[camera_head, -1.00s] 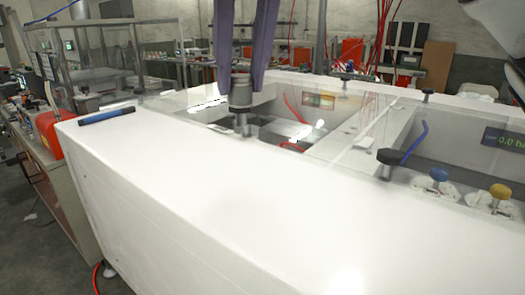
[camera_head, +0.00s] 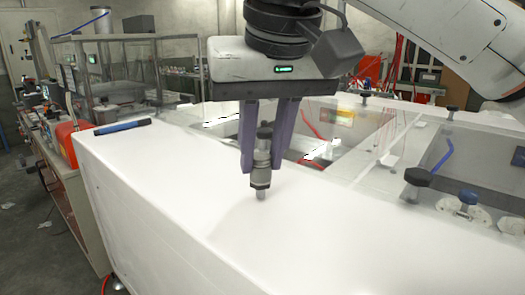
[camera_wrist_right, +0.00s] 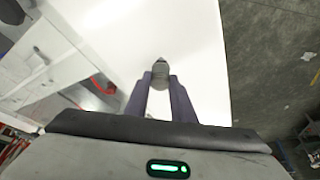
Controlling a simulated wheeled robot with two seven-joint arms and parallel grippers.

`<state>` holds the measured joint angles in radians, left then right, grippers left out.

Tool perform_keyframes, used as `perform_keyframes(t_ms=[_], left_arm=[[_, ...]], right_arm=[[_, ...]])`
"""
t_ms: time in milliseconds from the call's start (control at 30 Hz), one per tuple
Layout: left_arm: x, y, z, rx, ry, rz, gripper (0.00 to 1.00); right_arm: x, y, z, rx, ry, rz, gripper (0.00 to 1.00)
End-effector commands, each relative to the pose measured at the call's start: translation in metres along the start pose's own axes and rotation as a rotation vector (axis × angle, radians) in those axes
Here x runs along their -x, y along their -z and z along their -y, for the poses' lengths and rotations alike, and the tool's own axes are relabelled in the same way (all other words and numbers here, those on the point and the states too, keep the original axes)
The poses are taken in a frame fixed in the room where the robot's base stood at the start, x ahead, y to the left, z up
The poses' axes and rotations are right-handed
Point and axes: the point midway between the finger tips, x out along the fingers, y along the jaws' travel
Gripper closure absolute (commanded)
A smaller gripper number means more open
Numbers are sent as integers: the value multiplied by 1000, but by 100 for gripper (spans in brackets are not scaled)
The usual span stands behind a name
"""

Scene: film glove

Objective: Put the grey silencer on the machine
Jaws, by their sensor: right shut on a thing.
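The grey silencer (camera_head: 261,176) is a small stepped metal cylinder with a narrow lower end. It hangs upright between the two purple fingers of my right gripper (camera_head: 261,168), which is shut on it. In the right wrist view, the silencer (camera_wrist_right: 159,74) sits between the fingertips of the same gripper (camera_wrist_right: 160,80). It is over the white top of the machine (camera_head: 190,190), in front of the recessed opening; I cannot tell whether its lower tip touches the surface. My left gripper is not in view.
A blue pen-like object (camera_head: 122,127) lies at the top's left corner. Clear panels and red tubes are around the opening. The front of the white top is bare.

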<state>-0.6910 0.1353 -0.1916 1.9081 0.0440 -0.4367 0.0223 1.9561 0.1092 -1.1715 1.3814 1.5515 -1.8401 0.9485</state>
Motion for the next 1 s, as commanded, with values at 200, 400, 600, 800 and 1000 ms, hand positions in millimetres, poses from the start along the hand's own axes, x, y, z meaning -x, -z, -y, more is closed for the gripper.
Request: perform_keyframes(t_ms=[200,400,600,800,1000], left_arm=[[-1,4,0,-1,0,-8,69],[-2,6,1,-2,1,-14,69],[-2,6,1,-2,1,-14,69],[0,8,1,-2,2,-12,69],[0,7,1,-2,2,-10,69]], right_arm=[[-2,0,0,0,0,0,100],[-4,-1,0,0,-1,0,61],[-3,-1,0,0,-1,0,59],[4,1,0,0,-1,-2,59],[37,1,0,1,0,-3,59]])
